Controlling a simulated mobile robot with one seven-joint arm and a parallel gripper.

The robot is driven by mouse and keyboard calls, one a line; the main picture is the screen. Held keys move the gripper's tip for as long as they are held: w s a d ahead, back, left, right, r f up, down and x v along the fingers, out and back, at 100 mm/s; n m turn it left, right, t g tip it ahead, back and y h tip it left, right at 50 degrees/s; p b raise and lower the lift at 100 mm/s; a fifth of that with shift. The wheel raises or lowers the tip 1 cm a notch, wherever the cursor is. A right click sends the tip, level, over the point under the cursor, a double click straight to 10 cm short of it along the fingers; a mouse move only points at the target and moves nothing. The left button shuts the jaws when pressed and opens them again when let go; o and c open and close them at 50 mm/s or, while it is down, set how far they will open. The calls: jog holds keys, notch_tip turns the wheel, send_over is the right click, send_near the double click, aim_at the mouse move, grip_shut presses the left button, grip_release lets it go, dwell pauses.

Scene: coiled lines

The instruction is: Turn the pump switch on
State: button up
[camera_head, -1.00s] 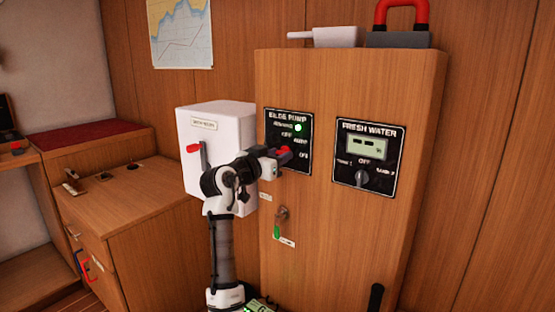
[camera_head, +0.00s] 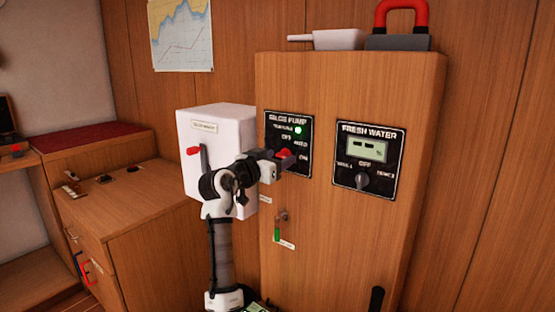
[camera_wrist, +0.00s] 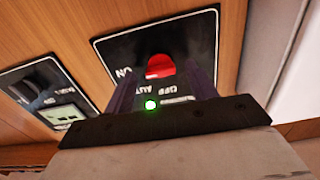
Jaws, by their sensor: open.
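The bilge pump panel (camera_head: 300,124) is black with white lettering and a lit green lamp (camera_head: 298,130). Its red switch knob (camera_head: 285,153) is partly hidden by my gripper (camera_head: 288,163) in the head view. In the wrist view, which shows the panel upside down, the red knob (camera_wrist: 160,67) sits between and just beyond the two dark fingers of my gripper (camera_wrist: 160,88). The fingers are apart, one on each side of the knob. Whether they touch it I cannot tell. An ON label (camera_wrist: 124,73) shows left of the knob there; where the knob points is unclear.
A fresh water panel (camera_head: 369,160) with a dark knob is to the right on the same wooden cabinet (camera_head: 340,240). A white box (camera_head: 230,125) with a red-handled lever stands close at left. A key with a green tag (camera_head: 278,230) hangs below.

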jog(key=b+v, duration=0.1)
jog(key=v, duration=1.2)
jog(key=shift+s+a+b, duration=0.2)
jog(key=shift+b, duration=0.15)
